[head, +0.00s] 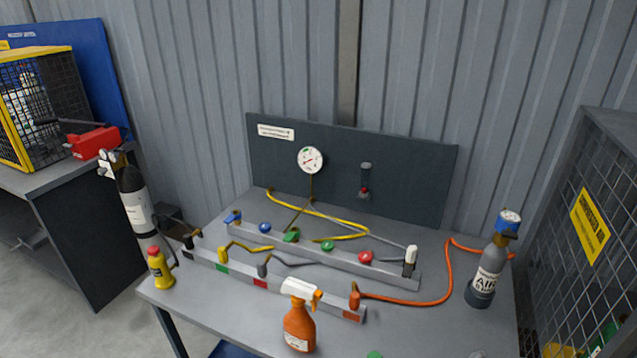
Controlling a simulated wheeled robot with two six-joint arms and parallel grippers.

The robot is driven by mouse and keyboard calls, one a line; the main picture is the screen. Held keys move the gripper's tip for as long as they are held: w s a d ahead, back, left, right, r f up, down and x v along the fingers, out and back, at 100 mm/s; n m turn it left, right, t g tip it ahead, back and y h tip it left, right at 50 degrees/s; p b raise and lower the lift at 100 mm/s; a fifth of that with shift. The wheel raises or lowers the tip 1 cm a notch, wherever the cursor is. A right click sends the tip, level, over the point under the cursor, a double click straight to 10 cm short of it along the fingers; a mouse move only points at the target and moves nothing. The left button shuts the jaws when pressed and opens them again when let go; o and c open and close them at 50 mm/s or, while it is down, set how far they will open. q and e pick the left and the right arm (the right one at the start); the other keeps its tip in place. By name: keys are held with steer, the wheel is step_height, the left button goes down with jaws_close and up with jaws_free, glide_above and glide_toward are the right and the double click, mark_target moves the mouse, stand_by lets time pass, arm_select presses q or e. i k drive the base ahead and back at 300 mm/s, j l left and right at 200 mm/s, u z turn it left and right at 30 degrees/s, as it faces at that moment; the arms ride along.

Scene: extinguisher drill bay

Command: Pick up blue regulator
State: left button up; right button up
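A blue regulator (508,223) with a round white-faced gauge on top sits on the neck of a grey air cylinder (487,275). The cylinder stands upright near the right edge of the grey workbench (440,325), and its label shows the word AIR. An orange hose (430,301) runs along the bench from the front manifold and curves up behind the cylinder toward the regulator; how it ends there is too small to tell. Neither of my grippers shows in the head view.
Two valve manifold bars (330,262) lie across the bench. An orange spray bottle (299,328) stands at the front and a yellow bottle (160,270) at the left. A mesh cage (560,240) rises close to the cylinder's right.

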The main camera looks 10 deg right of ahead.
mark_target(507, 218)
steer(key=z, duration=1.35)
